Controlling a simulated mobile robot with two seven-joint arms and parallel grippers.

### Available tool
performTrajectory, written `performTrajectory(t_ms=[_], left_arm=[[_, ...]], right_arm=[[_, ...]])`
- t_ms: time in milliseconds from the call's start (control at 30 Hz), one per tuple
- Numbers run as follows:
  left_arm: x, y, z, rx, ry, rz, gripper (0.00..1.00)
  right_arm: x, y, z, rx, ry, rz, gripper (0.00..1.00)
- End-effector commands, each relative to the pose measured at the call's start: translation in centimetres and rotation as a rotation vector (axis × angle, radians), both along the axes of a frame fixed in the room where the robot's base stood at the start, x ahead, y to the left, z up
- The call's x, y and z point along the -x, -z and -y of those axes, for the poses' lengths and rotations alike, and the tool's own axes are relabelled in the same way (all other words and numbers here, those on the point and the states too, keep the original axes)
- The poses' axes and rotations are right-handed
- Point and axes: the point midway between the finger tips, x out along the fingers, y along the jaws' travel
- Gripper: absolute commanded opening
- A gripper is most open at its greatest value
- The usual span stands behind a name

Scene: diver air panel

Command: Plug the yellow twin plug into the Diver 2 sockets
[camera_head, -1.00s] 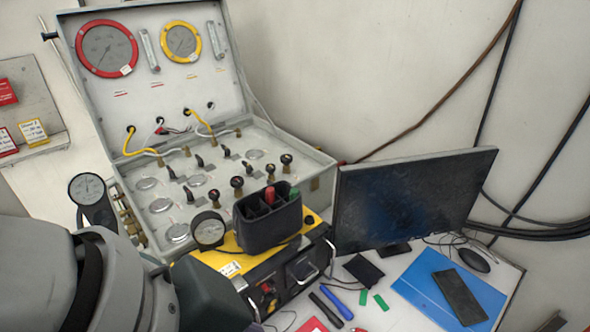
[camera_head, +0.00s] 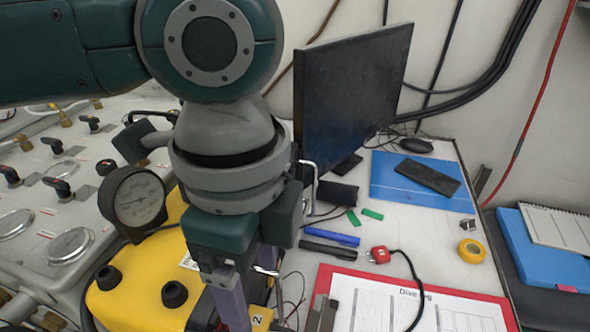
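My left gripper (camera_head: 248,285) hangs pointing down over the right part of the yellow box (camera_head: 130,285). One purple finger shows clearly. The other is partly hidden, so I cannot tell the gap between them or whether anything is held. A small yellow piece marked "2" (camera_head: 259,319) shows beside the fingertips at the bottom edge. I cannot tell whether it is a label or part of a plug. A red plug (camera_head: 379,255) with a black cable lies on the white table. I cannot make out a yellow twin plug or the Diver 2 sockets. My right gripper is not in view.
A round gauge (camera_head: 135,197) stands at the box's left. The monitor (camera_head: 350,95) rises behind my arm. Pens, a clipboard (camera_head: 420,300), yellow tape (camera_head: 472,251) and a blue folder (camera_head: 390,176) lie on the table. The valve panel (camera_head: 60,205) is at left.

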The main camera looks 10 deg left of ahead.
Motion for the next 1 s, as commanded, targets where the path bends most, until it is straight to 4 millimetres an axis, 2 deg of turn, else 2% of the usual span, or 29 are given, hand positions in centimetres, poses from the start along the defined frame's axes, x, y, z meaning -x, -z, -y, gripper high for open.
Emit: performTrajectory(t_ms=[200,333,500,733,1000], left_arm=[[0.1,4.0,0.0,-0.001,0.0,-0.002,0.78],[0.0,5.6,0.0,0.0,0.0,0.0,0.78],[0.0,6.5,0.1,0.001,0.0,0.001,0.78],[0.0,6.5,0.1,0.001,0.001,0.002,0.78],[0.0,6.5,0.0,0.001,0.001,0.002,0.48]], right_arm=[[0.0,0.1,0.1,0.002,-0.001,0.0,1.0],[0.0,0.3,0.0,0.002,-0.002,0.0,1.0],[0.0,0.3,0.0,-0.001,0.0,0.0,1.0],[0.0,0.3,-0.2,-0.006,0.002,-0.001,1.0],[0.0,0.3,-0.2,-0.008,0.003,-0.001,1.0]])
